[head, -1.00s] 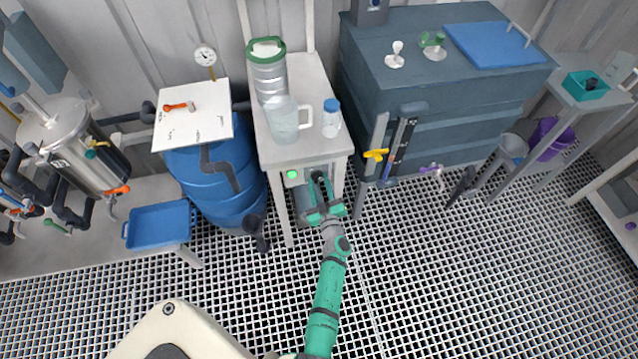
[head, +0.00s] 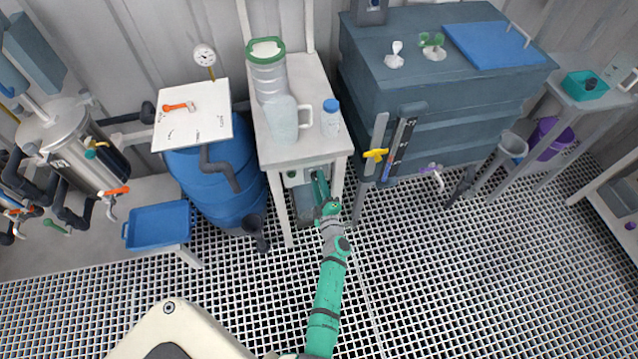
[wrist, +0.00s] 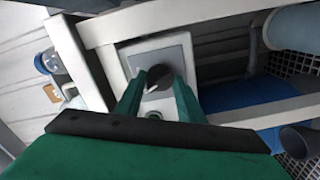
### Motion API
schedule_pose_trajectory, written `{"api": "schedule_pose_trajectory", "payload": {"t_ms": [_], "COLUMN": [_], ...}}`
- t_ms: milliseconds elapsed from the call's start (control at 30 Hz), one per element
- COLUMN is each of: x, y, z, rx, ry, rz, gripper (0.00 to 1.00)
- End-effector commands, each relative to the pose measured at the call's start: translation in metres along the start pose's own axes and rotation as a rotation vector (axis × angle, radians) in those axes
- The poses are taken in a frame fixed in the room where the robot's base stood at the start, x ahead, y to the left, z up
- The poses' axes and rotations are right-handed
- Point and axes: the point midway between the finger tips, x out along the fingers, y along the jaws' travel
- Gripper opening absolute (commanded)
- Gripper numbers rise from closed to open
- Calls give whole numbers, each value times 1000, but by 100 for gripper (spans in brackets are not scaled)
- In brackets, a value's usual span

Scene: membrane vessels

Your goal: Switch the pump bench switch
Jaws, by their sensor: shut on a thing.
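The pump bench switch is a dark round knob (wrist: 159,77) with a white pointer mark, on a grey plate (wrist: 174,52) under the small bench. In the wrist view my gripper's (wrist: 157,86) two green fingers stand on either side of the knob, shut on it. The pointer mark slants down to the left. A small round lamp (wrist: 153,115) below the knob looks dull and unlit. In the head view my gripper (head: 319,180) reaches under the front of the bench and hides the knob.
The white bench (head: 307,157) carries a clear jug (head: 283,122), a green-rimmed container (head: 268,75) and a blue-capped bottle (head: 330,122). A blue barrel (head: 215,180) stands left, a grey-blue tank (head: 440,85) right. The bench legs flank my arm closely; the grating floor in front is clear.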

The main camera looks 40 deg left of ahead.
Motion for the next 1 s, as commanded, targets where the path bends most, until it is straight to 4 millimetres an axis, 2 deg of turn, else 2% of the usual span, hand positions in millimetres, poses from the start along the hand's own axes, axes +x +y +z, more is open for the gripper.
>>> {"api": "schedule_pose_trajectory", "payload": {"t_ms": [300, 800, 833, 867, 900, 1000], "x": [1, 1, 1, 1, 1, 1], "y": [0, 0, 0, 0, 0, 0], "z": [-1, -2, -2, -2, -2, -1], "rx": [-108, -126, -126, -126, -125, -125], "ry": [2, 3, 3, 3, 3, 2], "rz": [-1, -1, -1, -1, -1, 0], "gripper": [12, 12, 39, 47, 53, 53]}}
